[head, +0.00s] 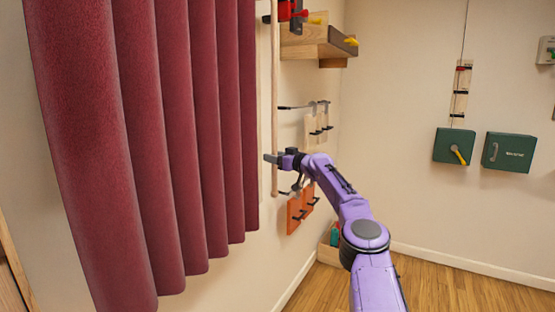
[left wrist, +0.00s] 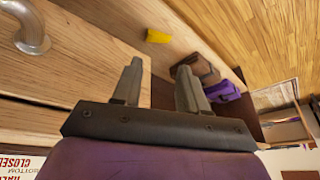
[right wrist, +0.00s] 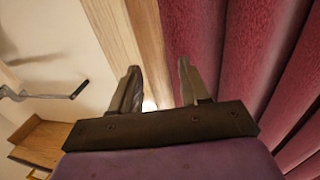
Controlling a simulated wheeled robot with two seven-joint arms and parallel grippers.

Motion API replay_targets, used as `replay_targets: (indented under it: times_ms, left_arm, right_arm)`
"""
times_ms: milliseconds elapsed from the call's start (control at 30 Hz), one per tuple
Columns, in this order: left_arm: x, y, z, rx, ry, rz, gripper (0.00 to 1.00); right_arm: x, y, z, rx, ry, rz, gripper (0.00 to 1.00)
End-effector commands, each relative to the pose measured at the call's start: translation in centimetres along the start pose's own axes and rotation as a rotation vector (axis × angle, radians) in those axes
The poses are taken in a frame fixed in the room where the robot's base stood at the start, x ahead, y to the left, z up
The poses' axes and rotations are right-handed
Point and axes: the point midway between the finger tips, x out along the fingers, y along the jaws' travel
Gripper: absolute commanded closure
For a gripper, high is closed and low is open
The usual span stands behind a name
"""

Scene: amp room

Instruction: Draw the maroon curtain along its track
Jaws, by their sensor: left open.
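The maroon curtain (head: 132,130) hangs in deep vertical folds along the left wall in the head view. It fills the right side of the right wrist view (right wrist: 220,40). A thin wooden rod (head: 275,90) hangs upright just right of the curtain's right edge. My right gripper (head: 279,159) is at the rod's lower part, with its fingers apart. In the right wrist view, the rod (right wrist: 148,40) passes by the fingertips; I cannot tell if it lies between them. My left gripper (left wrist: 158,75) is open and empty above wooden boards, outside the head view. The curtain's track is out of view.
A wooden shelf (head: 312,45), hooks and orange boards (head: 294,213) are on the wall beyond the rod. Green boxes (head: 455,146) hang on the back wall. The floor at right is clear. In the left wrist view, a yellow piece (left wrist: 158,36) lies near the fingers.

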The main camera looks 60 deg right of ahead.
Motion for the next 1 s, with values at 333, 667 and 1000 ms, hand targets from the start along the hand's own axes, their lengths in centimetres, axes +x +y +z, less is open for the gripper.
replay_targets:
  times_ms: [333,667,1000]
  left_arm:
    - [2.6,0.2,1.1,0.000,0.000,0.000,0.57]
    - [5.9,0.5,2.5,0.000,0.000,0.000,0.57]
    - [9.0,0.8,3.7,0.000,0.000,0.000,0.57]
  right_arm:
    - [-2.7,0.1,0.3,0.003,0.008,-0.001,0.54]
    - [-6.4,-0.1,0.9,0.004,0.011,-0.008,0.54]
    - [-10.3,0.0,0.4,0.002,0.003,0.000,0.54]
